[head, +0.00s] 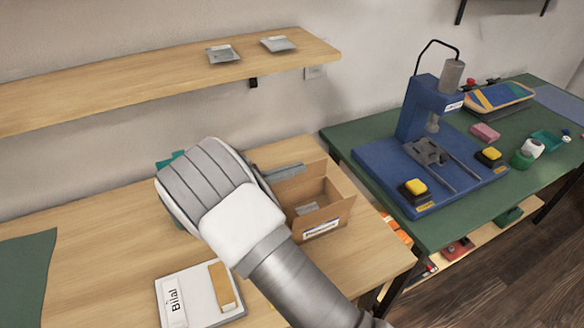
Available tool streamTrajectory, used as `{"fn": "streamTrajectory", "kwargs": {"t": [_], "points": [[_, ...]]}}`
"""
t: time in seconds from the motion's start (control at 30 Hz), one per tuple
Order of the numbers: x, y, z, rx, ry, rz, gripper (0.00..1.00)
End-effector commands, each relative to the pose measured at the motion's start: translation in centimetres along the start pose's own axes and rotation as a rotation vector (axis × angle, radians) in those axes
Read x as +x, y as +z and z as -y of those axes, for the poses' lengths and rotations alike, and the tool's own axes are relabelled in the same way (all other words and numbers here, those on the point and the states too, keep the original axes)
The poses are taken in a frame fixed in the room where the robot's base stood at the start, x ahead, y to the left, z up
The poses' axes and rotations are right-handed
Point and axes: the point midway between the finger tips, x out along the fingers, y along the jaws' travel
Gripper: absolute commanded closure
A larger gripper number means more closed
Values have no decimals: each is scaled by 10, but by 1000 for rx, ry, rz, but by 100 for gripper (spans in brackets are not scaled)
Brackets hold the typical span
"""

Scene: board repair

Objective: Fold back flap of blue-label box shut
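An open cardboard box (331,212) stands on the wooden table (100,262) in the head view. Its front carries a pale label (321,228) with dark text; I see no clear blue on it. The right flap (341,178) stands up, and a small grey item (306,208) lies inside. My gripper (288,172) is at the box's back left, its grey fingers by the back edge. My arm hides the box's left side and part of the back, so the back flap's angle and any contact are unclear. Whether the fingers are open is unclear.
A white board marked "Bilal" (173,296) lies in front of my arm. A teal object (168,162) shows behind it. A wooden shelf (150,82) with two metal plates runs above. A green table (376,172) with a blue press (420,108) stands right.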

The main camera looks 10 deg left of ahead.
Motion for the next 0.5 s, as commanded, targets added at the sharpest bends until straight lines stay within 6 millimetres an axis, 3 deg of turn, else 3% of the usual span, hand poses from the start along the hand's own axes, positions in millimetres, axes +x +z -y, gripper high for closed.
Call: {"fn": "streamTrajectory", "kwargs": {"t": [0.5], "points": [[0, -9, 27, 477, 1, -1, 100]]}}
